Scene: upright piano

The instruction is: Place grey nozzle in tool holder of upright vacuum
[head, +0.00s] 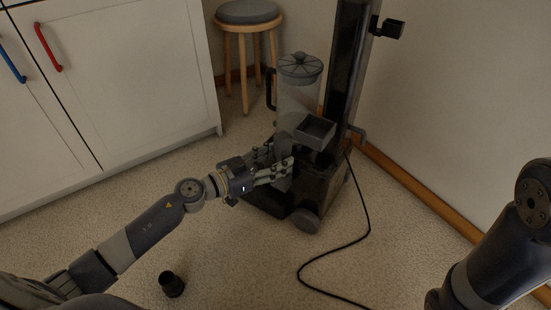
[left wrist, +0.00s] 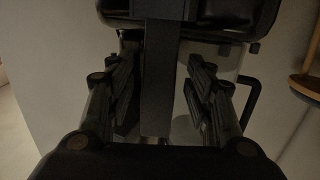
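The upright vacuum (head: 324,180) stands by the wall corner, with a clear canister and a dark base. A square grey open-topped box (head: 315,132), possibly the tool holder, sits at its front. My left gripper (head: 284,168) reaches the vacuum's left side, its fingers spread apart. A grey upright piece (head: 283,148), likely the grey nozzle, shows between or behind the fingers. In the left wrist view a dark grey bar (left wrist: 156,80) runs between the fingers, with a gap at its right; whether it is the nozzle is unclear. My right gripper is out of view.
A short black cylindrical piece (head: 172,284) stands on the floor at the front. A black cord (head: 366,215) curves across the floor at right. White cabinets (head: 120,80) stand at left and a round stool (head: 248,14) behind.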

